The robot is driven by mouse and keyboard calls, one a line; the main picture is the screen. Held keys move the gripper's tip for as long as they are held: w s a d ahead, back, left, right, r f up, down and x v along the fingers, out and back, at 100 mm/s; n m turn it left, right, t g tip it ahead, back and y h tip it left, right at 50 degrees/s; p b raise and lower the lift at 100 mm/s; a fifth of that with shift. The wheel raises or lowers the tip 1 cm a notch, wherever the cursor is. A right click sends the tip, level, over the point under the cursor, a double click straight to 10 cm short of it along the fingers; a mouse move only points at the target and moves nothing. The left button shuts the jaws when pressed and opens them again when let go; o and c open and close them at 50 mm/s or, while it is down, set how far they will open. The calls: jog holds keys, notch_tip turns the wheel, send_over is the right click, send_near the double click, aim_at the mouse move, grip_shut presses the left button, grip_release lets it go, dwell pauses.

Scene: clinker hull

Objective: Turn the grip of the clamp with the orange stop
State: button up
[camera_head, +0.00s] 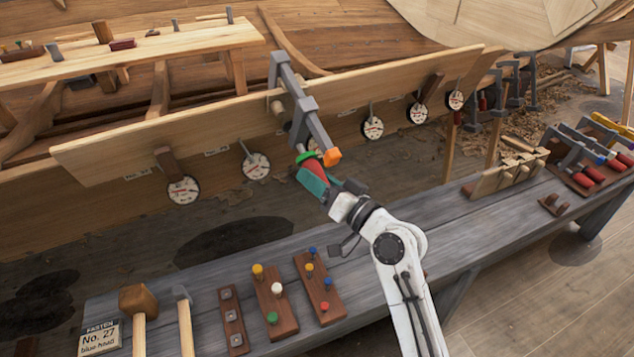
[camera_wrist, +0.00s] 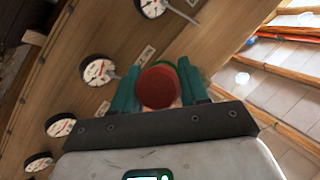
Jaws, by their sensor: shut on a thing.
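The clamp (camera_head: 304,112) is a grey metal frame hooked over the top edge of the plank, with an orange stop (camera_head: 332,156) at its lower end. Its red grip (camera_head: 311,163) points down towards me, with a green ring at its upper end. My gripper (camera_head: 314,178) has teal fingers shut on the red grip. In the wrist view the round red end of the grip (camera_wrist: 159,88) sits between the two teal fingers (camera_wrist: 165,92). The fingers hide part of the grip in the head view.
The long plank (camera_head: 220,112) carries several round dials (camera_head: 257,166) along its lower edge. Below it, the grey bench (camera_head: 215,278) bears mallets, peg boards (camera_head: 320,287) and, at the right, a rack of clamps (camera_head: 590,163). The gap between plank and bench is open.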

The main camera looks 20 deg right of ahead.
jog(key=o, duration=1)
jog(key=b+v, duration=0.1)
jog(key=v, duration=1)
jog(key=shift+w, duration=0.1)
